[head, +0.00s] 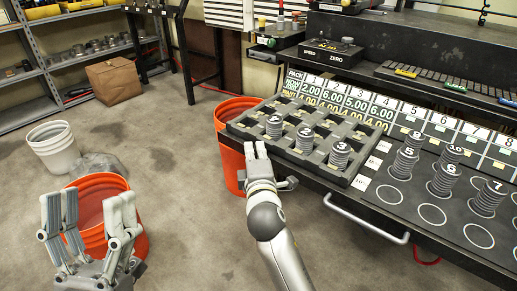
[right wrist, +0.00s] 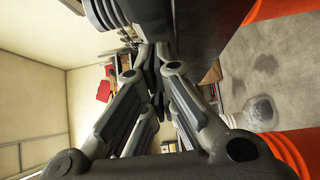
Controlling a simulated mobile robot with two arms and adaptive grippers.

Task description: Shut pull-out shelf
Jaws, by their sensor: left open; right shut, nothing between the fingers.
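The pull-out shelf (head: 373,193) is a dark panel extending from the bench on the right in the head view. A pale bar handle (head: 365,219) is on its front edge. A grey compartment tray (head: 340,172) and numbered washer stacks (head: 441,182) sit on it. My right gripper (head: 256,151) is shut and empty at the shelf's left front corner, close beside the tray; contact is unclear. In the right wrist view, its fingers (right wrist: 155,62) are together beside a dark surface. My left gripper (head: 90,208) is open and empty at the lower left, away from the shelf.
Orange buckets (head: 138,245) (head: 222,113) stand on the floor, one behind my left gripper and one left of the shelf. A white bucket (head: 54,146) and paper bag (head: 114,83) are farther left. Driver sets (head: 450,88) lie behind the price board.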

